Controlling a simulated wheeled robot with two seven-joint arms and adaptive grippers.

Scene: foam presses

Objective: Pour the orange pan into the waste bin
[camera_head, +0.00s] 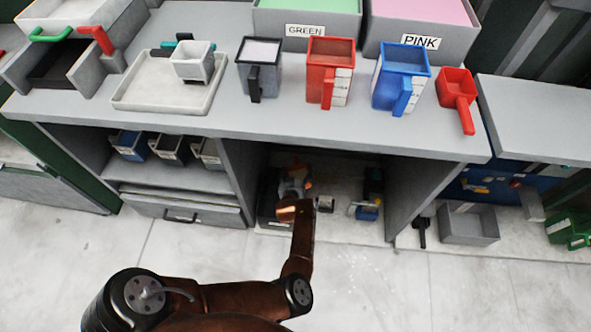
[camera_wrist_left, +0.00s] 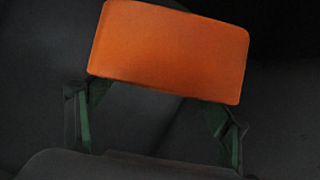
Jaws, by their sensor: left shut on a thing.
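The orange pan (camera_wrist_left: 170,50) fills the upper middle of the left wrist view as a plain orange panel. A small patch of the orange pan (camera_head: 302,176) shows under the bench in the head view. My left gripper (camera_wrist_left: 158,118) is shut on the orange pan, its green-lined fingers at the pan's lower edge. In the head view my left gripper (camera_head: 294,184) reaches into the open bay under the bench. A dark bin (camera_head: 268,205), probably the waste bin, stands there, partly hidden by my arm. The pan's contents are not visible. My right gripper is not in view.
The grey bench top (camera_head: 300,125) is above my gripper, with the red jug (camera_head: 318,75), blue jug (camera_head: 392,85) and white tray (camera_head: 130,97) on it. The bay's right side panel (camera_head: 425,200) stands close. A blue item (camera_head: 367,212) lies inside the bay.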

